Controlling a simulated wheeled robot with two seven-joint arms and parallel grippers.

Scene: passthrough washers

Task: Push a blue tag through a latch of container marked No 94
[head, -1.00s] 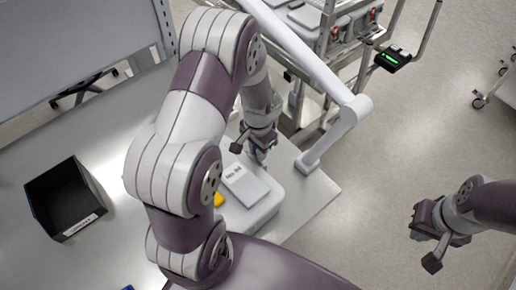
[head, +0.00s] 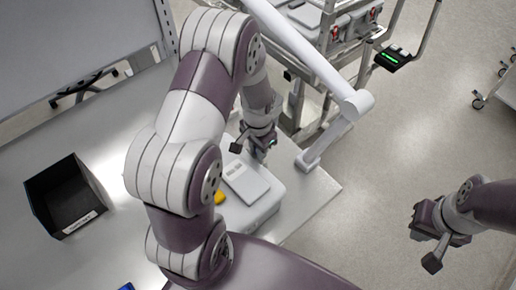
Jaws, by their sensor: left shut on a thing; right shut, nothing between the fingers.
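A pale grey container (head: 262,207) lies on the table, partly hidden behind my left arm. A light label plate (head: 247,182) is on its lid; its print is too small to read now. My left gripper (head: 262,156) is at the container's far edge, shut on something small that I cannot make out. I see no tag clearly, and the latch is hidden by the gripper. My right gripper (head: 437,232) is shut and empty, out over the floor at the right.
A black open bin (head: 62,198) stands on the table (head: 95,262) at the left. A yellow thing (head: 219,198) is beside the container. A blue thing (head: 126,287) shows at the bottom edge. A white jointed arm (head: 310,70) crosses above. A metal cart (head: 335,45) stands behind.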

